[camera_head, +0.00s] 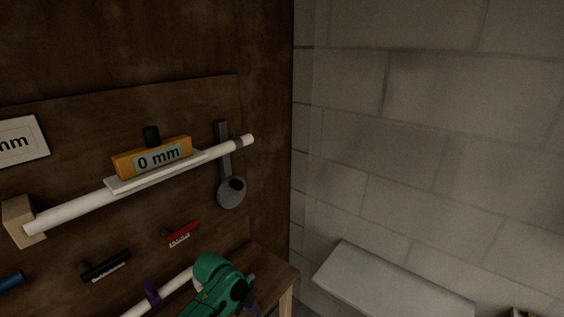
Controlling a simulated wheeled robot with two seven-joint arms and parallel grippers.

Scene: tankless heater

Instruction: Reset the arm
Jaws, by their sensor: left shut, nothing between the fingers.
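Neither of my grippers can be made out in the head view, and no arm of mine is clearly seen. A green tool (213,280) with dark parts sits at the lower middle, partly cut off by the bottom edge. A white pipe (180,286) with a purple ring (152,293) runs up to it from the lower left.
On the brown wooden board, a longer white pipe (75,212) carries an orange gauge (127,164) reading 0 mm. A grey round-headed tool (231,194) hangs behind it. A pale slab (390,285) stands at right by the block wall (430,150).

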